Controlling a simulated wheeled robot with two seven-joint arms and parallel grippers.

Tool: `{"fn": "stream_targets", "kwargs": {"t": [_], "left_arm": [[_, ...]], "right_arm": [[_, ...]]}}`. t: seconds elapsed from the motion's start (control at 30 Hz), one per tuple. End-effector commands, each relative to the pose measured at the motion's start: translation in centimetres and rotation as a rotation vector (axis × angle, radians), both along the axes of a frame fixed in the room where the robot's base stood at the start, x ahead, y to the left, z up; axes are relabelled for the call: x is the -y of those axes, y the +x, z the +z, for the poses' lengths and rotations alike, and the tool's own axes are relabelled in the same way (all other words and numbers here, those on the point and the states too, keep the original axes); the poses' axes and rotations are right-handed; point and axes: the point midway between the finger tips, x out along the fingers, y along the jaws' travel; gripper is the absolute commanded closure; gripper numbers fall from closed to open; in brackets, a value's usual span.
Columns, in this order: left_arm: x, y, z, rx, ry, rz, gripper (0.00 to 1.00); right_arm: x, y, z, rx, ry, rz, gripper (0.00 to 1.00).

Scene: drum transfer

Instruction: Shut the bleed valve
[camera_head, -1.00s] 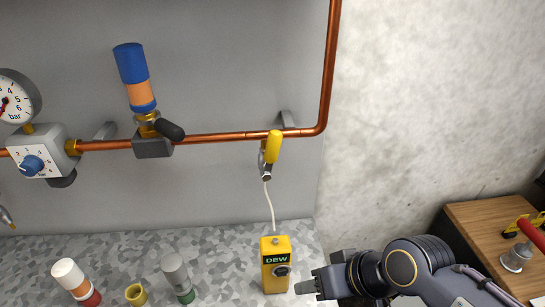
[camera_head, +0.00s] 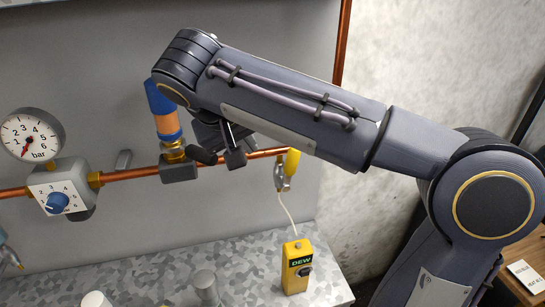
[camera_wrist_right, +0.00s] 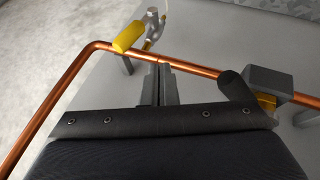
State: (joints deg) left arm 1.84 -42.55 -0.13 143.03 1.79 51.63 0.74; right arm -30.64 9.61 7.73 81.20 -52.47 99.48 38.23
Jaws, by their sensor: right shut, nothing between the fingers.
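A valve with a yellow handle (camera_head: 292,163) hangs from the copper pipe, with a white hose running down from it; my right arm partly covers it. In the right wrist view the yellow handle (camera_wrist_right: 130,36) lies left of my fingers. Another valve, with a black lever (camera_head: 202,156), sits on the pipe below a blue and orange cylinder (camera_head: 166,122). That black lever (camera_wrist_right: 235,86) is to the right of my fingers in the wrist view. My right gripper (camera_head: 236,157) is shut and empty, close to the pipe between the two valves.
A gauge (camera_head: 32,136) and regulator with a blue knob (camera_head: 57,202) are on the pipe at the left. A yellow DEW meter (camera_head: 297,266) stands on the speckled bench (camera_head: 248,262) below. A grey cylinder (camera_head: 205,285) stands at the bench's front.

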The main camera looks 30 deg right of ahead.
Motion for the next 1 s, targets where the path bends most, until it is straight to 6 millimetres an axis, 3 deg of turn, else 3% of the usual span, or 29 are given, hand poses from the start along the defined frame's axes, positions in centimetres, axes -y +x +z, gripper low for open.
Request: {"fn": "stream_targets", "kwargs": {"t": [0.43, 0.7, 1.0], "left_arm": [[0.0, 0.0, 0.1, 0.0, 0.0, 0.0, 1.0], [0.0, 0.0, 0.9, 0.0, 0.0, 0.0, 1.0], [0.0, 0.0, 0.9, 0.0, 0.0, 0.0, 1.0]], "right_arm": [[4.2, 2.9, -7.6, -0.007, 0.001, 0.0, 1.0], [7.6, 2.9, -8.1, -0.003, 0.004, 0.0, 1.0], [8.1, 2.8, -8.3, -0.003, 0.003, 0.003, 1.0]]}}
